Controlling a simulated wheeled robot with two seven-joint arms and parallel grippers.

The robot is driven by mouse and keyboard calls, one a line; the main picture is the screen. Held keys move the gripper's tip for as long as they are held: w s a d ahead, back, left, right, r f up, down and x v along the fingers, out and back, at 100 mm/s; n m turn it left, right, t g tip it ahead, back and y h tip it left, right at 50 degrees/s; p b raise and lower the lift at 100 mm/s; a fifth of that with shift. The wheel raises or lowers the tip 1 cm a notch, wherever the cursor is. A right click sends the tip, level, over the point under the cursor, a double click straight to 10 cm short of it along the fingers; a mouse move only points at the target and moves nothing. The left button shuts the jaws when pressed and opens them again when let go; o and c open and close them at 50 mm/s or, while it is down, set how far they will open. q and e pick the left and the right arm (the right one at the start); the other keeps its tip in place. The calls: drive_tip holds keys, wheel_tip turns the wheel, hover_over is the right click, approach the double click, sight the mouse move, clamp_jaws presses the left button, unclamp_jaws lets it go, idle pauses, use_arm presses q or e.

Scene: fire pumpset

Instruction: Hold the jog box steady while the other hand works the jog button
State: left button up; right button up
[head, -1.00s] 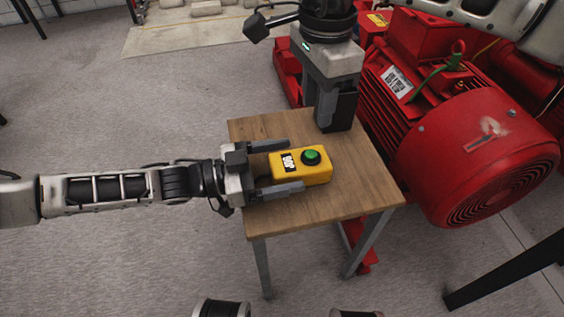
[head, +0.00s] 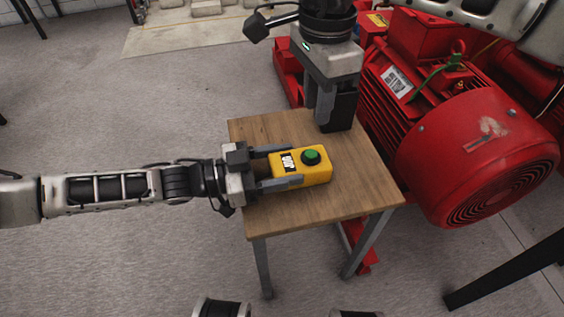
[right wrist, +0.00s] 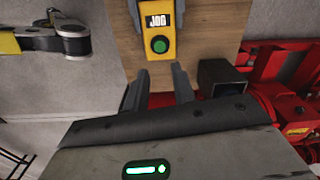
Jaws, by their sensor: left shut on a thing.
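The yellow jog box (head: 302,170) lies on the small wooden table, with a black JOG label and a green jog button (head: 311,156) on its top. In the right wrist view the jog box (right wrist: 157,18) and green button (right wrist: 160,45) show beyond the fingers. My left gripper (head: 293,166) is shut on the jog box, with one finger along each long side. My right gripper (head: 328,112) points down over the table's far part, behind the box. In the right wrist view its fingers (right wrist: 161,72) stand apart with nothing between them, short of the button.
The wooden table (head: 350,190) has bare room in front and right of the box. A dark block (right wrist: 222,77) stands beside my right fingers. A big red motor (head: 460,140) stands close to the table's right edge.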

clamp_jaws()
idle(1.5)
